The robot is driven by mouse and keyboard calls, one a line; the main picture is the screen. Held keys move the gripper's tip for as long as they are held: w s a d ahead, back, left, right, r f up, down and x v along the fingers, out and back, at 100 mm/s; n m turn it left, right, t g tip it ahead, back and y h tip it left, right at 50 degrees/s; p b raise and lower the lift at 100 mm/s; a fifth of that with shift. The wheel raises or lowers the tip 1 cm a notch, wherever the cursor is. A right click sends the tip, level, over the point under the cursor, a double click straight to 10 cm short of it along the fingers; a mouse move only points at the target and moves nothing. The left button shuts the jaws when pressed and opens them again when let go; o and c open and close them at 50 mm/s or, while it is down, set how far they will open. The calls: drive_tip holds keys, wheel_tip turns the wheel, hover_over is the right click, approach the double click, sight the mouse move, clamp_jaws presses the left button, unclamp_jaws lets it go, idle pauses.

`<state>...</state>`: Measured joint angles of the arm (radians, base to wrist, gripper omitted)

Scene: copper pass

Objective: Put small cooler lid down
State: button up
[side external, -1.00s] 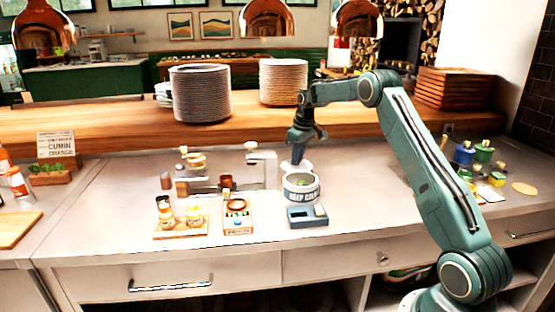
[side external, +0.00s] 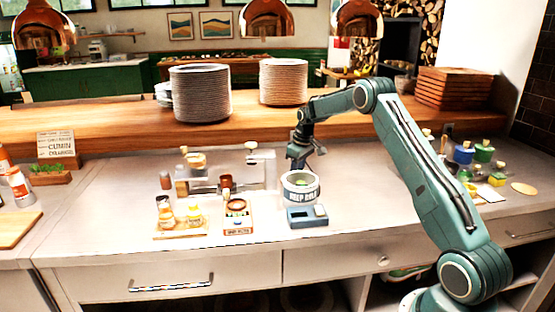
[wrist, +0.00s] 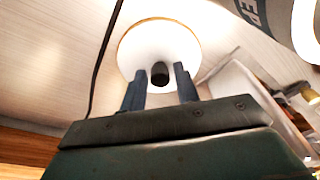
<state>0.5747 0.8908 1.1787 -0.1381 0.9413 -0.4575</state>
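The small cooler lid (wrist: 160,45) is a white disc with a tan rim and a dark knob. In the wrist view it appears to lie on the pale counter beside the cooler. My gripper (wrist: 160,85) has its two dark fingers apart, one to each side of the knob, with visible gaps. In the side view my gripper (side external: 300,163) points down just behind the small cooler (side external: 299,192), a round grey tub with lettering and green contents, its top uncovered. The lid is hidden or too small to tell there. The cooler's lettered wall also shows in the wrist view (wrist: 250,12).
A blue-grey device (side external: 307,217) stands in front of the cooler. A spice box (side external: 237,218) and a board with jars (side external: 180,234) are to the left. A clear-sided rack (side external: 245,175) stands behind them. Coloured containers (side external: 464,153) are at the right.

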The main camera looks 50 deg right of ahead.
drive_tip(key=shift+o, duration=0.8)
wheel_tip(320, 180, up, 12)
drive_tip(key=s, duration=0.1)
drive_tip(key=shift+s, duration=0.4)
drive_tip(key=shift+r, duration=0.1)
